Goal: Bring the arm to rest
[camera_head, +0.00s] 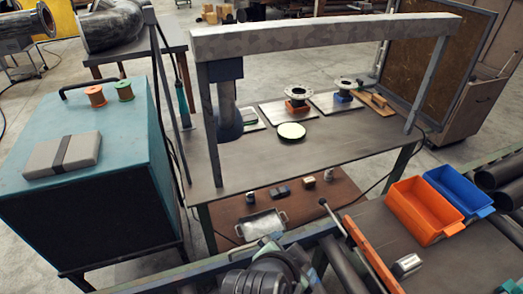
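Dark, rounded jointed parts show at the bottom edge, left of centre, and look like part of my arm. No gripper fingers can be made out, so whether my gripper is open or holds anything is not shown. The workbench (345,158) stands ahead under a grey overhead beam (320,35). One flanged part (297,92) sits on an orange block and another flanged part (345,85) on a blue block, each on a pale plate. A pale round disc (291,131) lies near the bench's middle.
A teal cabinet (90,160) with two spools and a grey case stands left. An orange bin (425,208) and a blue bin (458,190) sit at right, near dark pipes (500,175). A metal tray (262,224) is on the lower shelf. The bench's front is clear.

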